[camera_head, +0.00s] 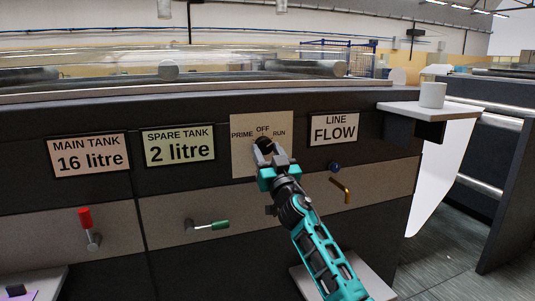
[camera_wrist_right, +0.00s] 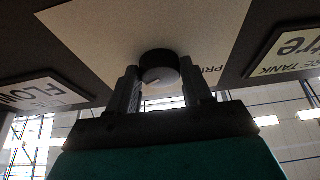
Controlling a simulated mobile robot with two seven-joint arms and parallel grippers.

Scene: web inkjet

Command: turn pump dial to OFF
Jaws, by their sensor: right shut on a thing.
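The pump dial (camera_head: 263,144) is a round black knob on a cream plate (camera_head: 246,165) marked PRIME, OFF and RUN. My right gripper (camera_head: 268,152) reaches it from below and is shut on it. In the right wrist view the dial (camera_wrist_right: 158,60) sits between the two fingers of the gripper (camera_wrist_right: 160,82), its pale face turned to the camera. A small dark mark shows on that face, but I cannot tell which word the dial points at. The gripper hides part of the dial in the head view. My left gripper is not in view.
A red-handled lever (camera_head: 85,218) and a green-handled lever (camera_head: 220,225) stick out at left. A blue knob (camera_head: 334,167) and brass handle (camera_head: 342,188) are close right of my arm.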

